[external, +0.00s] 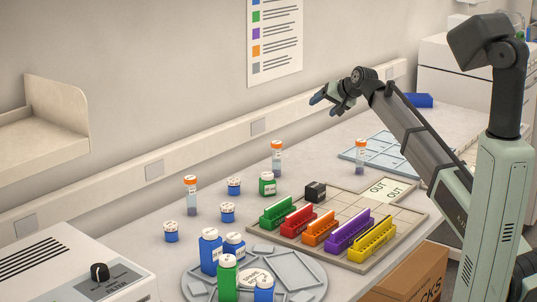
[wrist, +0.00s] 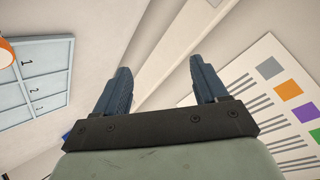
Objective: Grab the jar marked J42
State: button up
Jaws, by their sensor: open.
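Several small jars with white lids stand on the bench in the external view, and their markings are too small to read, so I cannot tell which is J42. Short blue jars stand at the left (external: 171,232), in the middle (external: 228,213) and further back (external: 234,186). A short green jar (external: 267,185) stands beside the colored racks. Taller blue (external: 210,252) and green (external: 227,281) bottles stand on a round grey tray (external: 308,285). My gripper (external: 327,103) is open and empty, high above the back of the bench; its fingers also show in the wrist view (wrist: 157,78).
Orange-capped tubes stand nearby (external: 191,195), (external: 277,158), (external: 361,157). A numbered blue tray (wrist: 38,72) lies at the back. A machine (external: 75,265) fills the front left.

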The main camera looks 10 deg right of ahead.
jog(key=s+a+f+n+g, duration=0.1)
jog(key=s+a+n, duration=0.15)
jog(key=a, duration=0.45)
jog(key=s+a+f+n+g, duration=0.1)
jog(key=s+a+n+g, duration=0.1)
jog(key=s+a, duration=0.35)
jog(key=n+g+h, duration=0.4)
jog(key=n+g, duration=0.2)
jog(key=n, duration=0.9)
send_near(171, 224)
jog(key=f, duration=0.3)
jog(key=a+f, duration=0.1)
jog(key=f, duration=0.2)
jog(key=shift+a, duration=0.1)
jog(key=shift+s+a+f, duration=0.1)
jog(key=shift+f, duration=1.15)
jog(key=shift+s+a+f, duration=0.1)
jog(key=shift+a+f, duration=0.05)
jog(key=shift+f, duration=1.15)
jog(key=shift+c, duration=0.4)
jog(key=c, duration=1.1)
